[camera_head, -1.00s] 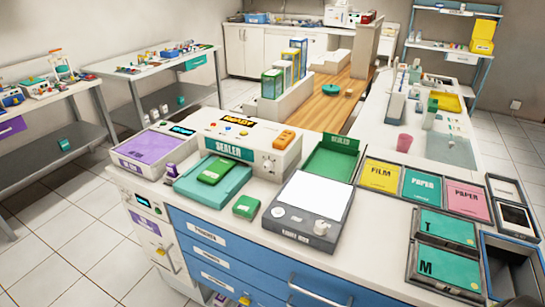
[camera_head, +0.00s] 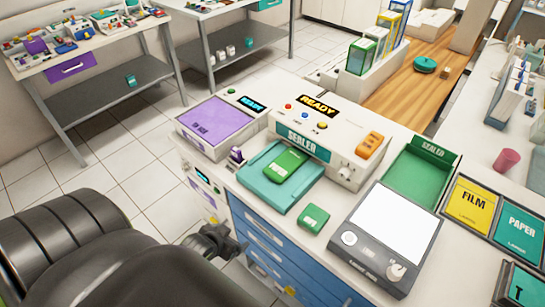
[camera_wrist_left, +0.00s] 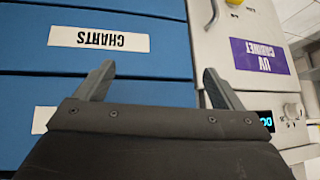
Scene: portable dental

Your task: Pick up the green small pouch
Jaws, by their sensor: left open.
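A small green pouch (camera_head: 313,218) lies flat on the white counter, between the teal tray and the grey scale. A larger green pouch (camera_head: 286,164) lies on the teal tray (camera_head: 252,180) in front of the sealer. My left gripper (camera_head: 222,240) is in front of the cabinet, left of and apart from the small pouch. In the left wrist view its two fingers (camera_wrist_left: 158,78) are spread with nothing between them, facing the blue drawers and the UV cabinet. Neither pouch shows in that view. My right gripper is not in view.
The sealer (camera_head: 328,138) stands behind the tray. The grey scale (camera_head: 385,238) is right of the small pouch, and a green bin (camera_head: 416,178) is behind it. The purple-topped UV unit (camera_head: 215,120) is at the left. Blue drawers (camera_head: 268,245) fill the counter front.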

